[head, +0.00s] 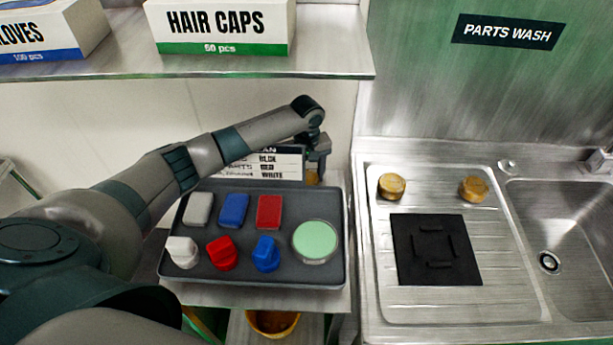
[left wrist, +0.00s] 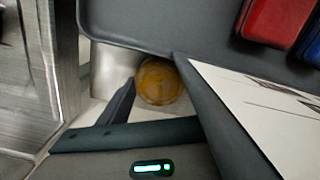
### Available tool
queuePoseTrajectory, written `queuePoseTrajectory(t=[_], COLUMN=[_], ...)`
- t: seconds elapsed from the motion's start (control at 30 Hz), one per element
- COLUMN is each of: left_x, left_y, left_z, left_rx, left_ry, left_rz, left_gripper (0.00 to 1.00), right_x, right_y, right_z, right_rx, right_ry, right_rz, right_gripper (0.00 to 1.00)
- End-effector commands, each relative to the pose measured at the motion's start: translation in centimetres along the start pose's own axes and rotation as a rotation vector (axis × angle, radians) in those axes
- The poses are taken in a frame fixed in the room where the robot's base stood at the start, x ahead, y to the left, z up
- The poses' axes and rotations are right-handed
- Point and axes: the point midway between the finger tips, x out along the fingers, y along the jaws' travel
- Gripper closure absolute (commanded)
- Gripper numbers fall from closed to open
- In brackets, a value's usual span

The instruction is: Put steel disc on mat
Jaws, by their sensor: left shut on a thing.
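My left gripper (head: 316,160) is behind the back right corner of the grey tray, beside a white card, and points down. It is shut on a brass-coloured round piece (left wrist: 160,82), seen between the fingers in the left wrist view. In the head view only a small part of this piece (head: 312,178) shows below the fingers. A round disc with a pale green top and light rim (head: 316,242) lies on the right of the tray. My right gripper is out of view.
The grey tray (head: 338,277) also holds several white, blue and red blocks and knobs. Two brass-coloured round pieces (head: 391,186) (head: 474,189) stand on the drainboard behind the mat. A shelf (head: 330,62) with boxes hangs above my arm. The sink (head: 575,235) is at the right.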

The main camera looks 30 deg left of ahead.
Motion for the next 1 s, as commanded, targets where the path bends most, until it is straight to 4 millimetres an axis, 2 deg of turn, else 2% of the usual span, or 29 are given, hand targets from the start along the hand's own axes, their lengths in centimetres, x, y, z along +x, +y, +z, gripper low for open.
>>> queuePoseTrajectory(t=[0.03,0.07,0.13,0.47,0.63,0.77,1.0], left_x=[0.1,0.2,0.1,0.1,-0.6,-1.9,-5.9], left_y=[0.0,0.0,0.0,0.0,0.1,0.1,0.1], left_z=[0.0,0.0,0.0,0.0,0.0,0.0,-0.1], left_rx=[0.0,0.0,0.0,0.0,0.001,0.001,0.002], left_ry=[0.0,0.0,0.0,0.0,-0.001,0.0,0.001], left_rz=[0.001,0.0,0.0,0.0,0.002,0.003,0.004], left_gripper=[0.75,0.39,0.22,0.22,0.22,0.22,0.22], right_x=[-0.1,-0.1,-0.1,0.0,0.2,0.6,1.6], right_y=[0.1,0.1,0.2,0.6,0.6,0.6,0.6], right_z=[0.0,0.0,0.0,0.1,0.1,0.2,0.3], right_rx=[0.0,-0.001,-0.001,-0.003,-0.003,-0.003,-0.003], right_ry=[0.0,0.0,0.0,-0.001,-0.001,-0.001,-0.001], right_rz=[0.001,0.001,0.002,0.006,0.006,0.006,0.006], right_gripper=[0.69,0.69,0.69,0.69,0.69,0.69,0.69])
